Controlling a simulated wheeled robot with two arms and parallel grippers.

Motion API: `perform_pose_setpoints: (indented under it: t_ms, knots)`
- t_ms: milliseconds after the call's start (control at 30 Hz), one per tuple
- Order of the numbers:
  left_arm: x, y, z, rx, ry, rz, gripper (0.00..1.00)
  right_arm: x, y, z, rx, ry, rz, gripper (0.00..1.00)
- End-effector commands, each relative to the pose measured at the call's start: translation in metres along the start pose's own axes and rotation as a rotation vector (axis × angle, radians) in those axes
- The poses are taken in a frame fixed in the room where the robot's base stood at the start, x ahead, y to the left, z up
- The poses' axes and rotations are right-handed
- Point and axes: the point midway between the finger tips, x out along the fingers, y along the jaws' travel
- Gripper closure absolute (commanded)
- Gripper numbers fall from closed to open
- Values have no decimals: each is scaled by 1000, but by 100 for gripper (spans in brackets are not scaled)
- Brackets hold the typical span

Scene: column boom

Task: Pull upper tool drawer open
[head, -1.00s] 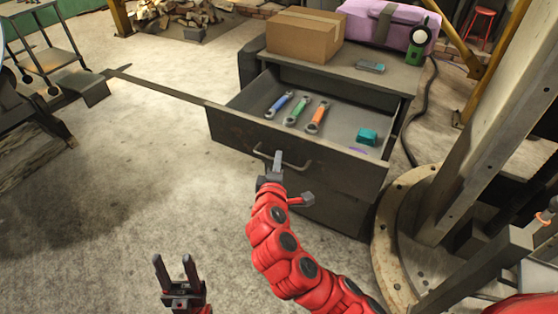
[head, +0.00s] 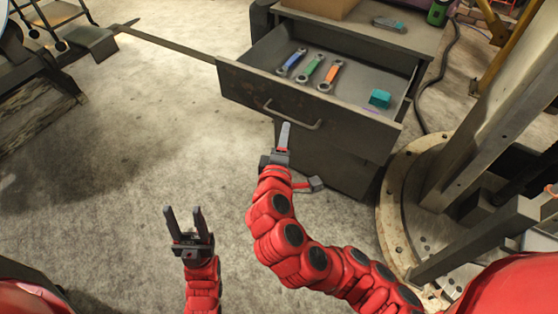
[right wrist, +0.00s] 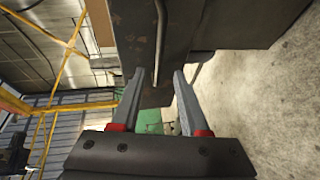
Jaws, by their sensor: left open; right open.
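The upper tool drawer (head: 300,97) stands pulled out from the dark cabinet (head: 345,165). Inside lie blue, green and orange wrenches (head: 311,69) and a teal box (head: 380,98). Its bar handle (head: 291,117) is on the front. My right gripper (head: 284,132) is just below and in front of the handle, open. In the right wrist view the handle (right wrist: 159,40) runs down toward the space between the open fingers (right wrist: 157,100), apart from both as far as I can tell. My left gripper (head: 186,220) is open and empty, low over the floor.
A cardboard box (head: 318,7) and a small grey-teal item (head: 389,24) sit on the cabinet top. A round column base plate (head: 395,205) and a beam stand at the right. The concrete floor (head: 130,150) left of the drawer is clear.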

Motion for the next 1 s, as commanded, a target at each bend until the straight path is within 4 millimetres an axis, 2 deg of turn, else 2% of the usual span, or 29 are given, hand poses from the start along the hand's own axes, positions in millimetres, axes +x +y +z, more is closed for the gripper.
perform_pose_setpoints:
  t_ms: [33, 100, 167, 300, 400, 600, 1000]
  knots:
    - [11, 0, -2, 0, 1, 0, 50, -16, 5, -3, -3, 10, -2, 55]
    - [34, -2, -6, 0, 1, 0, 50, -31, 9, -4, -4, 9, -9, 55]
    - [45, -2, -8, 0, 1, 0, 50, -42, 10, -2, -6, 7, -6, 55]
    - [61, -3, -10, 0, 0, 0, 50, -69, 7, -2, -4, 7, -4, 55]
    - [65, -3, -11, 0, 0, 0, 50, -81, 3, -2, -4, 6, -4, 55]
    - [70, -4, -12, 0, 0, 0, 50, -93, 2, -1, 1, 4, -1, 55]
    - [70, -4, -12, 0, 0, 0, 50, -94, 0, 0, 2, 2, -1, 55]
